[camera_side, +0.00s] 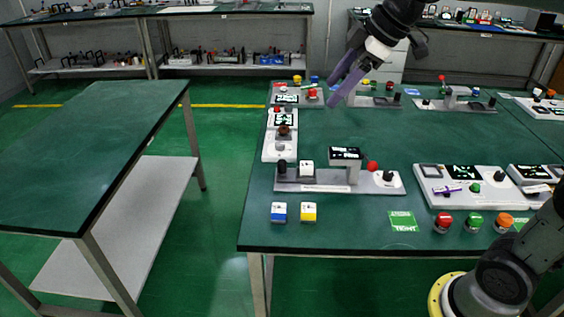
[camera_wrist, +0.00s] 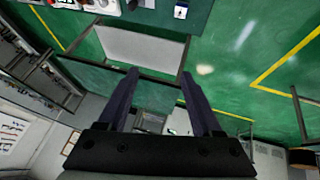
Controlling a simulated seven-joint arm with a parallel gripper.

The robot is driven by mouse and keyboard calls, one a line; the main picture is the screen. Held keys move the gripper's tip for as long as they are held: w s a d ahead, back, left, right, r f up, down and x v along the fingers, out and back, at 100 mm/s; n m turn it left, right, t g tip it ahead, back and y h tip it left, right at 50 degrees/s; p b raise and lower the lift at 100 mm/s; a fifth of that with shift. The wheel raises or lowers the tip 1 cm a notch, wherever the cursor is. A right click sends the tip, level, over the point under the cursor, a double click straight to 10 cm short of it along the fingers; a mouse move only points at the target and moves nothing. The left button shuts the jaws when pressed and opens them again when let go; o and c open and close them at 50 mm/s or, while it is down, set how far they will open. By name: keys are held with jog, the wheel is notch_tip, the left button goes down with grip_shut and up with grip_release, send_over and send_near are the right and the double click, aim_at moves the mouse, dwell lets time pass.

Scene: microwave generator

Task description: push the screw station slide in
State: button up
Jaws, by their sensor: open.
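A grey station (camera_side: 338,184) with a long flat base stands near the front left of the green worktable. It has a white block (camera_side: 306,168) at its left, an overhanging arm with a dark display (camera_side: 345,153), a red knob (camera_side: 372,166) and a black knob at its right end. It may be the screw station; I cannot tell its slide apart for certain. My gripper (camera_side: 333,92) is open and empty, tilted high above the table, well behind and above this station. Its two dark purple fingers also show in the wrist view (camera_wrist: 160,75), with nothing between them.
Blue (camera_side: 279,212) and yellow (camera_side: 308,212) blocks lie on the worktable (camera_side: 355,228) in front of the station. Another white station (camera_side: 463,186) stands to the right, with several coloured buttons before it. The middle of the worktable is clear.

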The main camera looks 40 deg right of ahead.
jog(key=w+d+f, duration=0.2)
jog(key=w+f, duration=0.1)
jog(key=w, duration=0.5)
jog(key=g+y, duration=0.1)
jog(key=g, duration=0.2)
send_over(283, 161)
jog(key=s+d, duration=0.3)
notch_tip(283, 161, down, 19)
jog(key=x, duration=1.2)
jog(key=shift+a+f, duration=0.1)
jog(key=shift+f, duration=0.2)
grip_shut()
